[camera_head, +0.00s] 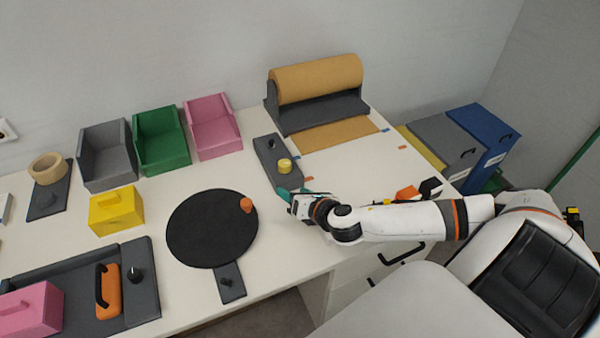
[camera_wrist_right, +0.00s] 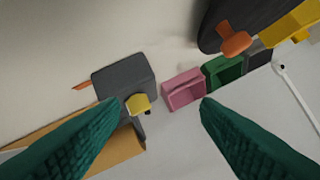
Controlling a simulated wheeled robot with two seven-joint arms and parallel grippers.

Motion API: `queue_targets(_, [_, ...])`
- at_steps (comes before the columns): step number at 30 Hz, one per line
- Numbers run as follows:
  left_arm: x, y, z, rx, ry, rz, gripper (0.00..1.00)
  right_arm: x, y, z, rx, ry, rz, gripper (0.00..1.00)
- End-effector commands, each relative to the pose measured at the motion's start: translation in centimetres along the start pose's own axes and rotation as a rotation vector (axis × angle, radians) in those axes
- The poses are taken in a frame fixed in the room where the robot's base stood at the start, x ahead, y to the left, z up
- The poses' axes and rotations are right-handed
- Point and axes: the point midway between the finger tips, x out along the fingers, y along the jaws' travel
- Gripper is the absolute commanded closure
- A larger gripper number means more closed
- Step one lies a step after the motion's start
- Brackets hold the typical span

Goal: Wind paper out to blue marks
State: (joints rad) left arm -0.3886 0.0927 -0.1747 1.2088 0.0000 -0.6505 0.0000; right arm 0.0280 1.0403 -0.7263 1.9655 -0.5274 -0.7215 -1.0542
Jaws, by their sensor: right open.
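The brown paper roll (camera_head: 318,78) sits in a dark grey holder (camera_head: 325,110) at the back of the table. A flat strip of paper (camera_head: 335,134) lies in front of it. A small blue mark (camera_head: 386,130) is by the strip's right front corner. A grey box with a yellow knob (camera_head: 284,166) stands left of the strip; the knob also shows in the right wrist view (camera_wrist_right: 138,104). My right gripper (camera_head: 284,193) is open and empty, just in front of the grey box. Its green fingers (camera_wrist_right: 150,125) are spread wide. My left gripper is out of view.
Small orange marks (camera_head: 403,147) lie on the white table nearby. A black turntable (camera_head: 208,230) with an orange knob is to the left. Grey, green (camera_head: 160,140) and pink bins stand behind it. Blue and grey cartons (camera_head: 482,135) are beyond the right edge.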

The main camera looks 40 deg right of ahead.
Motion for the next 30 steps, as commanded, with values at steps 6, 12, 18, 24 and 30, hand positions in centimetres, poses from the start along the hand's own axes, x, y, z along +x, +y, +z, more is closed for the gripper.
queue_targets(6, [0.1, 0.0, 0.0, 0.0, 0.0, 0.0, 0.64, -1.7, -2.2, 3.7, 0.452, -0.024, 0.093, 0.43])
queue_targets(12, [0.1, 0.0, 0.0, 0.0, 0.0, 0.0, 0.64, -3.9, -3.1, 6.9, 0.877, -0.042, 0.23, 0.43])
queue_targets(18, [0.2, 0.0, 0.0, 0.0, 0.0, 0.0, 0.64, -6.6, -3.4, 9.8, 1.266, -0.044, 0.397, 0.43])
queue_targets(24, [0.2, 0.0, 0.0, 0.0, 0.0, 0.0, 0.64, -9.2, -3.3, 12.1, 1.571, -0.026, 0.559, 0.43])
queue_targets(30, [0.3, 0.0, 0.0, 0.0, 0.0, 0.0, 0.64, -10.9, -3.2, 13.4, 1.736, -0.007, 0.663, 0.43])
